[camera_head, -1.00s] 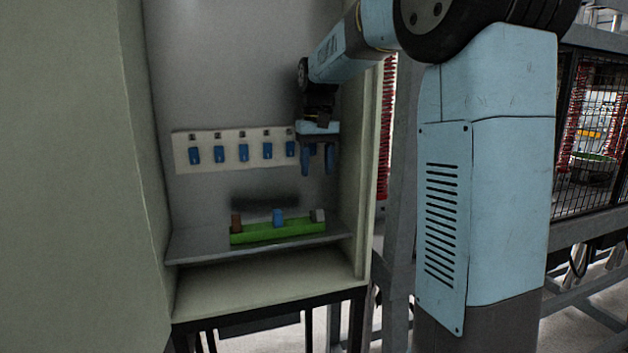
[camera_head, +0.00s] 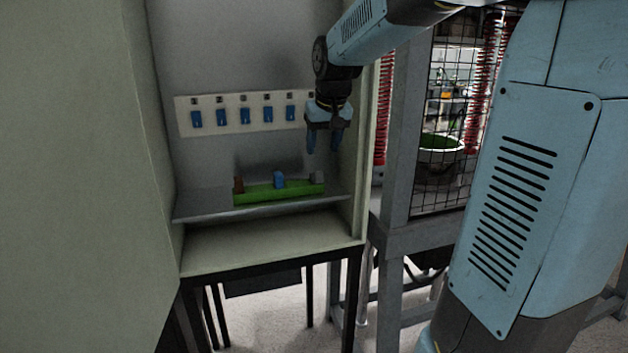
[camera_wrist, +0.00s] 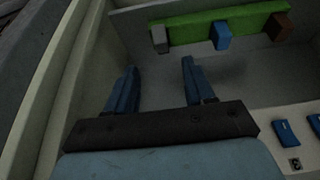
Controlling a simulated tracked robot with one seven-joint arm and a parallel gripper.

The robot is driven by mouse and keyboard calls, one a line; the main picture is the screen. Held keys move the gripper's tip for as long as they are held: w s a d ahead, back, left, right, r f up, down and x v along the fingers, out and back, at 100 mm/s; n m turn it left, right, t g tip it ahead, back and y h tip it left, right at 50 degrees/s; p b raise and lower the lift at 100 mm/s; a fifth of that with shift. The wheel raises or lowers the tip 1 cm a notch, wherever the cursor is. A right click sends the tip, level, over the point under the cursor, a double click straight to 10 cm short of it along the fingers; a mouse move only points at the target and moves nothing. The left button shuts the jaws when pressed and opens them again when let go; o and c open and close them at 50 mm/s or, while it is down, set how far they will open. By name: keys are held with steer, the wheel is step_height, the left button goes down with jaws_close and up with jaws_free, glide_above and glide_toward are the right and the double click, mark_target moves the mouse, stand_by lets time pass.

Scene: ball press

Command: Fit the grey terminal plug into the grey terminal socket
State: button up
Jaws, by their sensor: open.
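A grey block (camera_head: 317,177), which looks like the grey terminal plug, stands at the right end of a green rail (camera_head: 262,196) on the cabinet shelf. My gripper (camera_head: 324,148) hangs fingers-down above that end, open and empty. In the wrist view the grey block (camera_wrist: 159,39) lies beyond the fingertips, in line with the gap between them (camera_wrist: 160,68), not touched. I cannot make out a grey terminal socket for certain in either view.
A blue block (camera_head: 279,180) and a brown block (camera_head: 238,185) stand on the same rail. A pale panel (camera_head: 208,118) with several blue pieces is on the back wall, its right end behind my gripper. The cabinet's right side wall (camera_head: 357,170) is close to my gripper.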

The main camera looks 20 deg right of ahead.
mark_target(316, 178)
steer(key=shift+x, duration=4.45)
steer(key=shift+s+a+f, duration=0.1)
steer(key=shift+s, duration=0.1)
jaws_close()
